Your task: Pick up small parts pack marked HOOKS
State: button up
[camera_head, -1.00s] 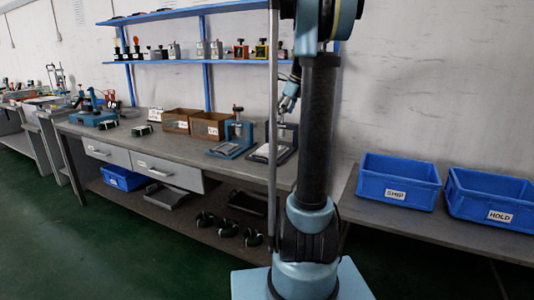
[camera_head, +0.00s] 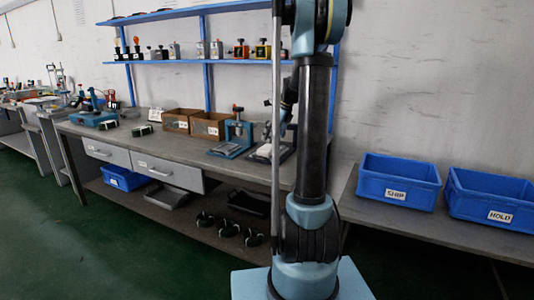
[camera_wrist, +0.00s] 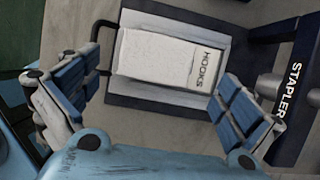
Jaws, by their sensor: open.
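The white pack marked HOOKS (camera_wrist: 160,60) lies flat in the wrist view, its label reading along its right end. It rests on a pale plate with a dark base (camera_wrist: 145,97) and a dark handle-like bar at the left. My gripper (camera_wrist: 160,98) is open and empty, with one blue-padded finger at each side of the picture, nearer the camera than the pack. The pack lies between and beyond the fingertips. In the head view my arm partly hides the fixture (camera_head: 270,152) on the bench; the gripper itself is hard to make out there.
A dark fixture marked STAPLER (camera_wrist: 291,88) stands close at the right finger. In the head view a blue press (camera_head: 233,140) and two brown boxes (camera_head: 210,125) stand on the bench. Blue SHIP (camera_head: 398,182) and HOLD (camera_head: 491,200) bins stand on the right table.

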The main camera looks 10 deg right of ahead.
aim_at(269, 147)
jog(key=shift+s+x, duration=0.2)
jog(key=shift+x, duration=2.4)
jog(key=shift+d+f, duration=0.1)
jog(key=shift+d, duration=0.05)
jog(key=shift+c, duration=0.2)
jog(key=c, duration=0.9)
jog(key=shift+c, duration=0.2)
